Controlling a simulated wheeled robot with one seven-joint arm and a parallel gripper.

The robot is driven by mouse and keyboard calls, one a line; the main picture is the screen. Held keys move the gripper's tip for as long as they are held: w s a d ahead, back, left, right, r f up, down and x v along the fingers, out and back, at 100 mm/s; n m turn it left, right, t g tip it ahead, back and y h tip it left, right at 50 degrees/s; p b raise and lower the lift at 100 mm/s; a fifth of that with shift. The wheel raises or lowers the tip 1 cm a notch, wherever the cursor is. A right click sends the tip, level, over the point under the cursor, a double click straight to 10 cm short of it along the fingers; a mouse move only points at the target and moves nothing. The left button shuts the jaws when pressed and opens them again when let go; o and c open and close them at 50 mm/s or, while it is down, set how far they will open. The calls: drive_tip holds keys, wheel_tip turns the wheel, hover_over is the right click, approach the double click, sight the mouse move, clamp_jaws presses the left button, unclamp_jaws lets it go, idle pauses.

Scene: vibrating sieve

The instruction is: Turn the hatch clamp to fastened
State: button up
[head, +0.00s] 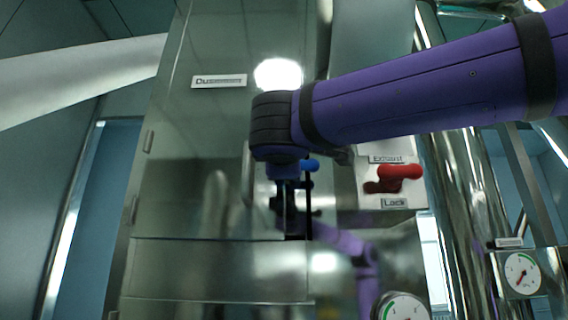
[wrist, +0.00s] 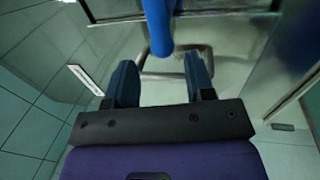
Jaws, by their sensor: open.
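A blue-tipped lever, which looks like the hatch clamp (head: 311,165), is at the right edge of the steel hatch (head: 195,160) in the head view. My arm and gripper hide part of it. In the wrist view the blue lever (wrist: 160,30) is ahead of my gripper (wrist: 160,63), roughly in line with the gap between the fingers. The fingers are apart and hold nothing. In the head view my gripper (head: 289,205) is in front of the hatch's right edge, close to the lever. I cannot tell whether they touch.
A red handle (head: 400,172) sits on a panel with labels "Exhaust" and "Lock", to the right of my gripper. A vertical grab handle (head: 247,172) is on the hatch, left of my gripper. Gauges (head: 522,274) are at lower right. The shiny steel mirrors my arm.

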drive_tip(key=shift+s+f, duration=0.25)
drive_tip(key=shift+s, duration=0.8)
